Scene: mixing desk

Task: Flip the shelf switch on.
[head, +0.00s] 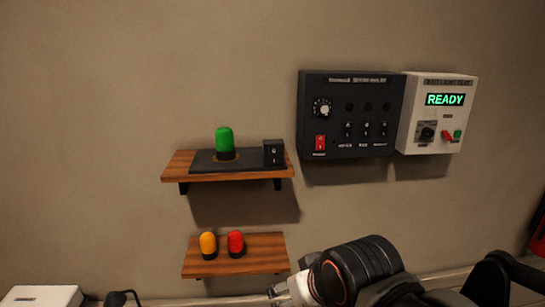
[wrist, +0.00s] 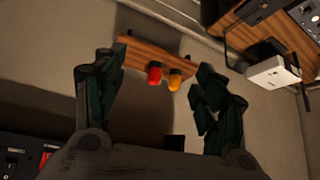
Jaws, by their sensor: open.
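The shelf switch (head: 274,153) is a small black box with a rocker, at the right end of the upper wooden shelf (head: 180,165) in the head view. Its rocker is too small to read as on or off. A green lamp (head: 225,140) stands to its left on a dark base. My gripper (wrist: 150,88) is open and empty in the wrist view, which looks upside down. A small dark block (wrist: 174,142) shows just past the palm, between the fingers; I cannot tell if it is the switch. In the head view my arm fills the bottom right and the fingers are not clear.
A lower shelf (head: 260,256) carries an orange lamp (head: 208,244) and a red lamp (head: 236,243). A black control panel (head: 350,105) and a white box reading READY (head: 412,140) hang on the wall to the right of the shelf switch. The wall left of the shelves is bare.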

